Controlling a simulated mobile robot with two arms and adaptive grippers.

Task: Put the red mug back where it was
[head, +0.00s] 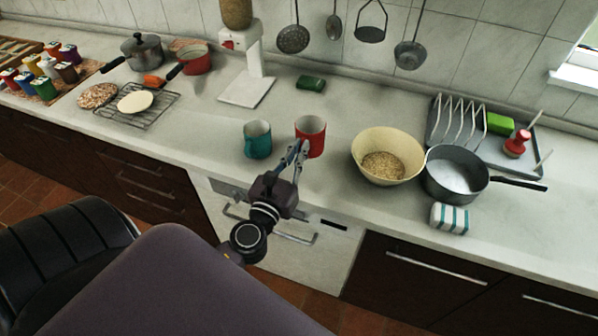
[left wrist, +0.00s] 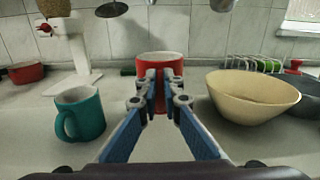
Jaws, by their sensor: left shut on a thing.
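The red mug (head: 312,136) stands upright at the counter, between the teal mug and the cream bowl. My left gripper (head: 300,150) is shut on the red mug at its near side. In the left wrist view the red mug (left wrist: 160,65) shows straight ahead between the fingertips (left wrist: 160,88), which hide its lower part. I cannot tell whether its base touches the counter. My right gripper is not in view.
A teal mug (head: 258,140) is close on the left. A cream bowl (head: 387,157) with grain-like contents is on the right, then a grey saucepan (head: 455,175) and a striped cloth (head: 449,219). A white scale-like stand (head: 247,90) and green sponge (head: 311,83) are behind.

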